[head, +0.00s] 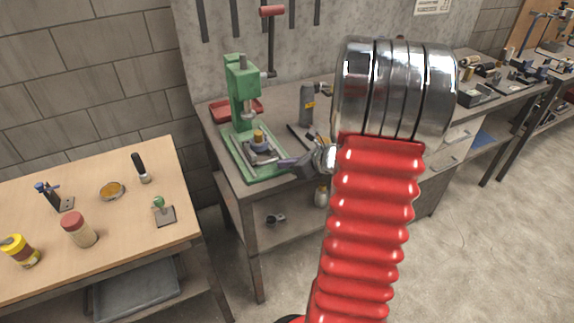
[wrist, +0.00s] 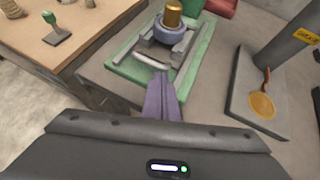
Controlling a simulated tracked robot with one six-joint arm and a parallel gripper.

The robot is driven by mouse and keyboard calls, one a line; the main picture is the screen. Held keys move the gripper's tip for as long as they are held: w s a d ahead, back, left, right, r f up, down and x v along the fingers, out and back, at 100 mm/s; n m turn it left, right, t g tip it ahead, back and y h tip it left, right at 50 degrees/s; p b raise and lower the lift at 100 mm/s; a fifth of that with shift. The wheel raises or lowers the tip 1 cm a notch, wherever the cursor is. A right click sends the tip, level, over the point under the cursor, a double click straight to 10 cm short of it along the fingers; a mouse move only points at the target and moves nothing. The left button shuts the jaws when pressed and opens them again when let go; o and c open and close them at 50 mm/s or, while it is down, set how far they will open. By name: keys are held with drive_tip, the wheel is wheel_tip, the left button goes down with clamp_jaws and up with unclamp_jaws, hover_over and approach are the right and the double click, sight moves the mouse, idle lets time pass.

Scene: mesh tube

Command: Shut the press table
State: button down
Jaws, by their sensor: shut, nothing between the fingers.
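A green press (head: 243,92) with a red-knobbed lever stands on the grey workbench. Its press table (head: 262,157) lies on the green base, with a blue-grey round holder (head: 260,147) and a brass piece (head: 258,135) on top. In the wrist view the holder (wrist: 172,34) and brass piece (wrist: 172,14) stand between light rails, with a pale metal bar (wrist: 152,62) across the near edge. My gripper (head: 284,163) is shut and empty at the front of the press. In the wrist view its purple fingers (wrist: 162,80) point at the bar; I cannot tell whether they touch it.
A red tray (head: 222,110) is behind the press. A wooden table (head: 100,225) with jars and a stamp (head: 162,210) stands left, across a gap.

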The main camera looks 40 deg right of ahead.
sight(272, 146)
drive_tip(key=w, duration=0.2)
drive_tip(key=w+d, duration=0.1)
drive_tip(key=w, duration=0.2)
drive_tip(key=w+d, duration=0.1)
drive_tip(key=w, duration=0.2)
drive_tip(key=shift+d, duration=0.1)
drive_tip(key=shift+w+d+r, duration=0.1)
drive_tip(key=shift+w, duration=0.25)
drive_tip(key=shift+r, duration=0.25)
drive_tip(key=shift+s+r, duration=0.2)
drive_tip(key=f+v, duration=0.1)
drive_tip(key=v, duration=1.2)
drive_tip(key=shift+s, duration=0.3)
